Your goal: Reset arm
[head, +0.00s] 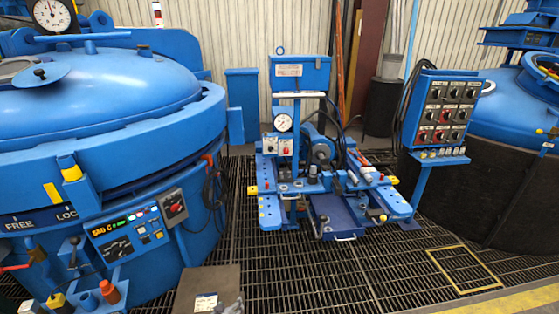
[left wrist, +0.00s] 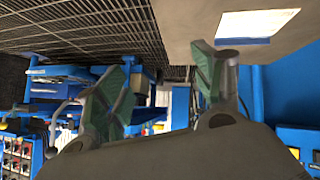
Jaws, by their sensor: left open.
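My left gripper (left wrist: 165,88) shows large in the left wrist view. Its two green-and-grey fingers stand apart with nothing between them, so it is open and empty. One finger overlaps the edge of a grey-brown flat surface (left wrist: 185,20) in that picture; I cannot tell whether they touch. In the head view the same surface (head: 205,279) is at the bottom middle, with a white and blue label on it. Only a small grey part, perhaps of my left gripper, shows beside the label at the bottom edge. My right gripper is in neither view.
A large blue furnace (head: 110,85) with a lid and control panel (head: 130,235) fills the left. A blue gauge stand (head: 300,75) rises behind the middle. A switch panel (head: 447,110) stands right, before a dark round vessel (head: 480,200). Open grating (head: 300,270) lies between.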

